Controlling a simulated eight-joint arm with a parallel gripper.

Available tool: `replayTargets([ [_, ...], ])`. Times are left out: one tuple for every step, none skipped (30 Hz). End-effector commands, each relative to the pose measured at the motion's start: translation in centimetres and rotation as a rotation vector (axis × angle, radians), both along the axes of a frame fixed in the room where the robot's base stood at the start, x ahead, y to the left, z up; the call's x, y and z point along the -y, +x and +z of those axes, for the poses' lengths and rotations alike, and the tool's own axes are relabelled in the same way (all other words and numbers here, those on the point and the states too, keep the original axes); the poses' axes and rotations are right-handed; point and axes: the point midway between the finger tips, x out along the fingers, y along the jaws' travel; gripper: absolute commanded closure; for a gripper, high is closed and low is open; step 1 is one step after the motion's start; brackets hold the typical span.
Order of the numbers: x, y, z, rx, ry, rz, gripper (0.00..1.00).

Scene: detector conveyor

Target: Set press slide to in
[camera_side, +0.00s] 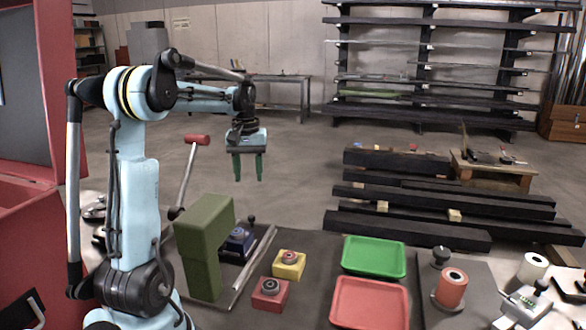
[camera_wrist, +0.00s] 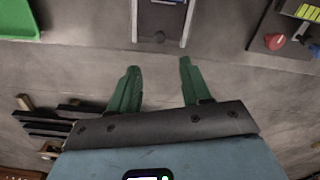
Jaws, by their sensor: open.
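The press slide appears to be the blue block (camera_side: 238,241) between pale rails (camera_side: 262,262) beside the green arch (camera_side: 190,225). A dark knob (camera_side: 251,219) shows behind the block. The arch hides part of it. My gripper (camera_side: 246,181) is open and empty, with green fingers pointing down, above and behind the slide. In the wrist view, the fingers (camera_wrist: 159,67) straddle the line of the knob, without touching it.
A red-handled lever (camera_side: 197,140) stands left of my gripper. Yellow (camera_side: 289,264) and red (camera_side: 270,294) button blocks sit right of the rails. Green (camera_side: 374,257) and red (camera_side: 370,303) trays lie farther right. Dark beams (camera_side: 450,210) lie behind. The floor behind the slide is clear.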

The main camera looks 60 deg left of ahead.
Motion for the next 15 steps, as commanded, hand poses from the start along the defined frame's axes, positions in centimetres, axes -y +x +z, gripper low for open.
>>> replayTargets([
  [0.0,0.0,-0.3,0.000,0.000,-0.028,0.52],
  [0.0,0.1,-0.5,0.000,0.000,-0.056,0.52],
  [-0.1,0.1,-0.9,0.000,0.000,-0.105,0.52],
  [-0.1,0.1,-1.2,0.000,0.000,-0.150,0.52],
  [-0.1,0.2,-1.6,0.000,0.000,-0.201,0.52],
  [-0.1,0.2,-2.1,0.000,0.000,-0.269,0.52],
  [-0.2,0.2,-2.5,0.000,0.000,-0.320,0.52],
  [-0.2,0.2,-2.9,0.000,0.000,-0.367,0.52],
  [-0.2,0.3,-3.3,0.000,0.000,-0.428,0.52],
  [-0.2,0.3,-3.6,0.000,0.000,-0.469,0.52],
  [-0.2,0.3,-3.8,0.000,0.000,-0.506,0.52],
  [-0.2,0.3,-4.1,0.000,0.000,-0.545,0.52],
  [-0.2,0.3,-4.3,0.000,0.000,-0.570,0.52],
  [-0.2,0.3,-4.4,0.000,0.000,-0.590,0.52],
  [-0.2,0.3,-4.7,0.000,0.000,-0.607,0.52],
])
